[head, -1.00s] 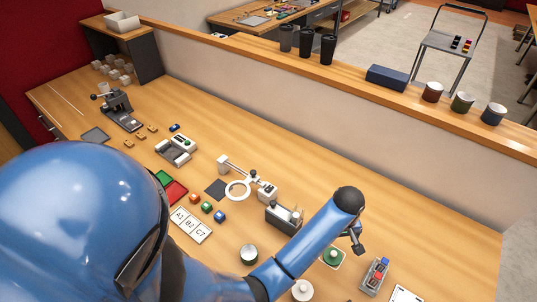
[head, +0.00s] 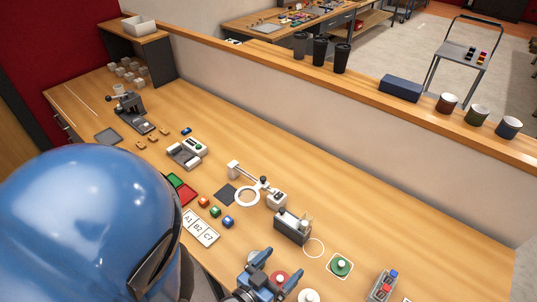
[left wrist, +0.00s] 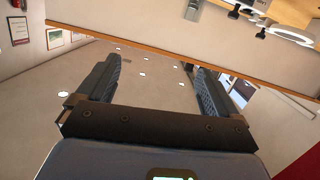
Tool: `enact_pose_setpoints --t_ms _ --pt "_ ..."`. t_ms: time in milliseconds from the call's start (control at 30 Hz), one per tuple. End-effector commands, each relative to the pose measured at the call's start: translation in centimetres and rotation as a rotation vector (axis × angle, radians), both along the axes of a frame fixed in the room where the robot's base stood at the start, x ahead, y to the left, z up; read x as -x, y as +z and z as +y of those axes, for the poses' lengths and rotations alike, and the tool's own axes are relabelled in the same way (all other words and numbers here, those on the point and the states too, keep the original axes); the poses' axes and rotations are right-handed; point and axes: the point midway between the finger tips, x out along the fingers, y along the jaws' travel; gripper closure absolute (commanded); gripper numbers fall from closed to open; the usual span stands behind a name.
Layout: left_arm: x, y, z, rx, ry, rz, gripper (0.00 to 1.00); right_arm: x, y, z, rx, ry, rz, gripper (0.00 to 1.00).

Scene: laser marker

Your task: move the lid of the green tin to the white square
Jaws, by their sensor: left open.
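The green lid (head: 341,267), with a pale knob, lies on the white square (head: 332,271) at the front right of the bench in the head view. A round tin (head: 253,256) is mostly hidden behind my left gripper; I cannot tell its contents. My left gripper (head: 280,266) is open, to the left of the green lid and apart from it. In the left wrist view the jaws (left wrist: 154,82) are spread with nothing between them. My right gripper is not in view.
A red lid (head: 279,278) and a white lid (head: 309,296) are close to my left gripper. A block with coloured buttons (head: 382,285) is at right. The bench's back right is clear.

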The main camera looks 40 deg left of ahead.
Motion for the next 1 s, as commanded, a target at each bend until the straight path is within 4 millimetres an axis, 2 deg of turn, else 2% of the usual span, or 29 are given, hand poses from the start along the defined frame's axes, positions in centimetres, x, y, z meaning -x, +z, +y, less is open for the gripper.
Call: enact_pose_setpoints --t_ms 33,100,233,567,767,1000 --pt "1.1 1.1 0.2 -0.024 0.004 -0.035 0.06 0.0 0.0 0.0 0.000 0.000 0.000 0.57" --pt "2.1 2.6 0.4 -0.055 0.007 -0.084 0.06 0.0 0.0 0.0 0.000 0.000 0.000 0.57" --pt "3.2 4.3 0.5 -0.089 0.012 -0.139 0.06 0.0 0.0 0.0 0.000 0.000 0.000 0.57" --pt "3.5 4.9 0.6 -0.099 0.014 -0.157 0.06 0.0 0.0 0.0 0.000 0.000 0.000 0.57" --pt "3.5 3.8 0.6 -0.099 0.014 -0.156 0.06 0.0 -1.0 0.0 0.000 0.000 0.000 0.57" --pt "3.5 -0.7 0.6 -0.098 0.014 -0.156 0.06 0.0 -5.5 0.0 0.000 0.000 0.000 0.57"
